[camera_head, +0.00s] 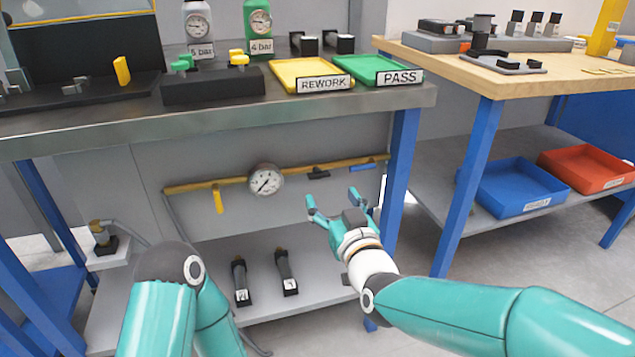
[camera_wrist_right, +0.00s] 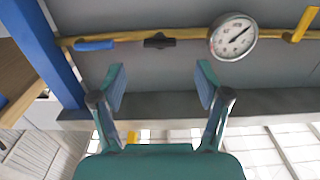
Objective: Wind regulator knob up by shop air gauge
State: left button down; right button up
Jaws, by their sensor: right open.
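The shop air gauge (camera_head: 266,179) is a round white dial on the yellow pipe under the bench; it also shows in the right wrist view (camera_wrist_right: 233,38). A small black knob-like fitting (camera_head: 318,173), probably the regulator knob, sits on the pipe right of the gauge in the head view. In the right wrist view this black fitting (camera_wrist_right: 160,41) lies between the gauge and a blue handle (camera_wrist_right: 95,45). My right gripper (camera_head: 333,200) is open and empty, in front of and below the black fitting, apart from it. My left arm shows, but its gripper does not.
A yellow lever (camera_head: 217,198) hangs from the pipe (camera_head: 185,188) left of the gauge. The bench top (camera_head: 120,122) overhangs the pipe, and a blue leg (camera_head: 403,140) stands close right. Two dark tools (camera_head: 286,272) are on the lower shelf (camera_head: 325,295).

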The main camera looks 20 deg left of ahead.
aim_at(318, 177)
jog(key=x, duration=0.7)
jog(key=shift+w+a+b, duration=0.25)
jog(key=shift+w+b, duration=0.05)
jog(key=shift+b, duration=0.15)
jog(key=c, duration=1.1)
jog(key=shift+a, duration=0.25)
jog(key=shift+c, duration=0.3)
jog(key=shift+d+f, duration=0.15)
